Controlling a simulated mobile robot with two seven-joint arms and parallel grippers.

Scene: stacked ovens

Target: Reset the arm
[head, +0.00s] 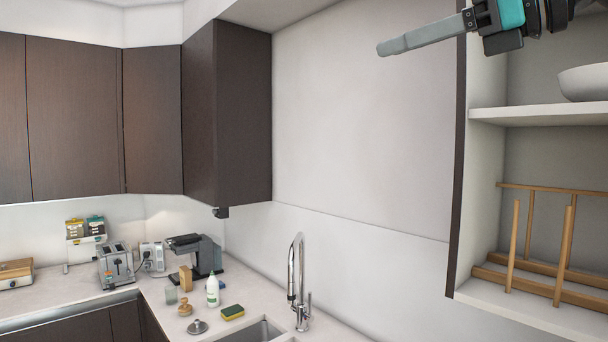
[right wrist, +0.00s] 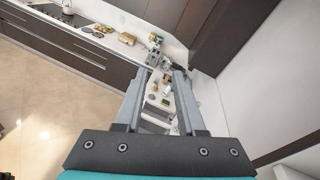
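My right gripper (head: 383,48) reaches in from the upper right of the head view, its grey fingers pointing left in front of the bare wall. In that view the fingers overlap and look like one. In the right wrist view the two fingers of the right gripper (right wrist: 163,74) stand apart, with only the distant counter showing between them. It is open and empty, touching nothing that I can see. My left gripper is in neither view.
An open shelf cabinet (head: 458,170) at right holds a white bowl (head: 585,83) and a wooden rack (head: 533,240). Dark wall cabinets (head: 226,115) hang at left. Below are a sink (head: 262,331), faucet (head: 298,275), toaster (head: 116,266) and coffee machine (head: 197,255). The central wall area is clear.

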